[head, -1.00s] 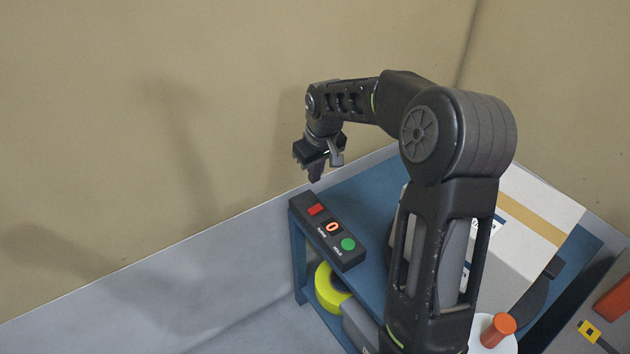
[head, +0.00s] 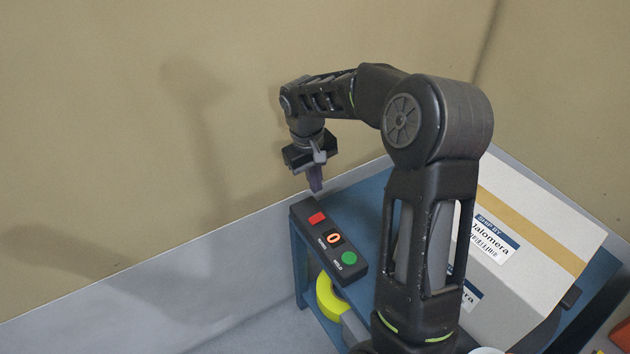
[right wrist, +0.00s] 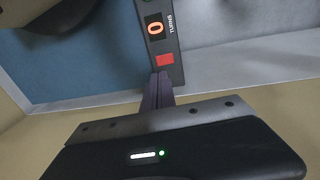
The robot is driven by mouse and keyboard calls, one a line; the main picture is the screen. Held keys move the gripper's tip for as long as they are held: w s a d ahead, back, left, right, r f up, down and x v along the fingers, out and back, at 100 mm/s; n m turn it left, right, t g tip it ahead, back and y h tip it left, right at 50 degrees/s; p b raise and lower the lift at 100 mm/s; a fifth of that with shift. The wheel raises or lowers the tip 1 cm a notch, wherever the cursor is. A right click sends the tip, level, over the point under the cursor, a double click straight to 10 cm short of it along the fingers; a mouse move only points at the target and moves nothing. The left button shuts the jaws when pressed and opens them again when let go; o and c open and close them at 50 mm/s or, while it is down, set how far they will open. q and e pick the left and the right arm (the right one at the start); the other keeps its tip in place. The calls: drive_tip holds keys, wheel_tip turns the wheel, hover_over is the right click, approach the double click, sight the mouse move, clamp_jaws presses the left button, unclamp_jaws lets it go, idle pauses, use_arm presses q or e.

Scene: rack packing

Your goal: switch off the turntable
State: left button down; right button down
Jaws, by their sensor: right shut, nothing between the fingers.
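A black control box (head: 330,242) lies along the near-left edge of the blue table. It has a red button (head: 317,218), a lit display reading 0 (head: 334,239) and a green button (head: 349,258). My right gripper (head: 316,189) points down, shut and empty, just above the red-button end of the box. In the right wrist view its fingertips (right wrist: 163,75) appear close beside the red button (right wrist: 165,60); I cannot tell whether they touch the box. The turntable is mostly hidden; a dark edge (head: 571,299) shows beside the carton. My left gripper is not in view.
A large labelled carton (head: 540,225) stands on the blue table (head: 362,203), partly behind my right arm. A yellow round thing (head: 330,298) sits below the tabletop. A tan wall and a grey ledge (head: 170,285) lie to the left.

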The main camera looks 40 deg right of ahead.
sight(316, 221)
drive_tip(key=f, duration=0.3)
drive_tip(key=d+f, duration=0.1)
drive_tip(key=f, duration=0.7)
drive_tip(key=shift+s+d+f, duration=0.1)
drive_tip(key=shift+d+f, duration=0.05)
drive_tip(key=shift+d, duration=0.05)
drive_tip(key=shift+d+f+b, duration=0.15)
drive_tip(key=shift+f+b, duration=0.4)
drive_tip(key=shift+b, duration=0.05)
drive_tip(key=shift+s+r+p, duration=0.15)
drive_tip(key=shift+r+p, duration=0.15)
drive_tip(key=shift+f, duration=0.1)
drive_tip(key=shift+a, duration=1)
